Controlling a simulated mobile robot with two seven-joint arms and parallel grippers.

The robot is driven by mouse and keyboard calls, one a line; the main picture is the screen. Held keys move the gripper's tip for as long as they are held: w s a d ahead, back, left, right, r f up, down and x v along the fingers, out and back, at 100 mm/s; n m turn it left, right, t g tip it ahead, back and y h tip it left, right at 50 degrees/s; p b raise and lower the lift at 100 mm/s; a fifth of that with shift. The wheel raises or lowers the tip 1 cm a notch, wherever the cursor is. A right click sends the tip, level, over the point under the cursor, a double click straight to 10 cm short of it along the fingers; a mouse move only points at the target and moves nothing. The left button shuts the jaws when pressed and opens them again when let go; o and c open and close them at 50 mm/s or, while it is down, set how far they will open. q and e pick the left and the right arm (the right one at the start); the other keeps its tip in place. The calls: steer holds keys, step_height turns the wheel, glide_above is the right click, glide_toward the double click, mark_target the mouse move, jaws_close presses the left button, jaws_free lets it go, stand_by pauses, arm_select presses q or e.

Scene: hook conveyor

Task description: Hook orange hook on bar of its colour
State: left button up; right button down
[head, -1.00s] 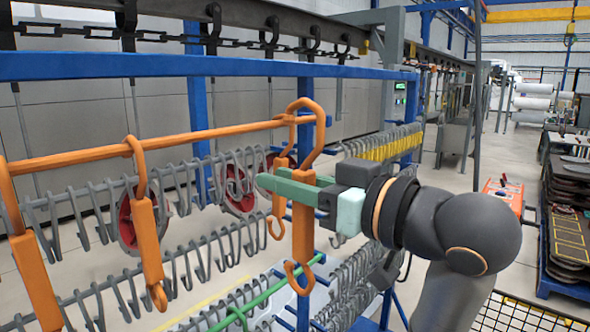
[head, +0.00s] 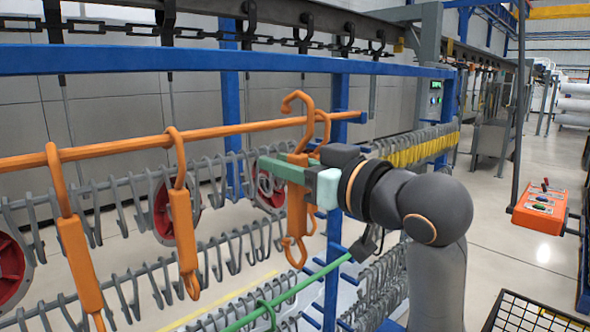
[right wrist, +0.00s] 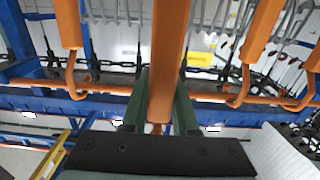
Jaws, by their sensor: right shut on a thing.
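My right gripper (head: 286,168) has its green fingers shut on the shank of an orange hook (head: 296,212), held upright. Its crook rises beside the orange bar (head: 120,147), with the crook's tip looking a little above the bar; I cannot tell whether it is over the bar or in front. In the right wrist view the held hook (right wrist: 168,55) runs between the fingers (right wrist: 160,110), and the bar (right wrist: 105,93) crosses behind. Other orange hooks (head: 181,222) (head: 80,262) hang on the bar, one partly hidden behind the held hook. My left gripper is out of view.
Below are racks of grey hooks (head: 235,240), a green bar (head: 300,285) and a yellow hook group (head: 420,150). A blue frame beam (head: 200,60) and a chain conveyor (head: 100,27) run above. An orange control box (head: 540,208) stands at the right.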

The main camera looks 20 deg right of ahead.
steer(key=w+a+f+b, duration=0.2)
steer(key=w+a+f, duration=0.1)
steer(key=w, duration=0.5)
steer(key=shift+f, duration=0.2)
stand_by(0.6)
stand_by(0.4)
steer(key=c, duration=0.6)
jaws_free()
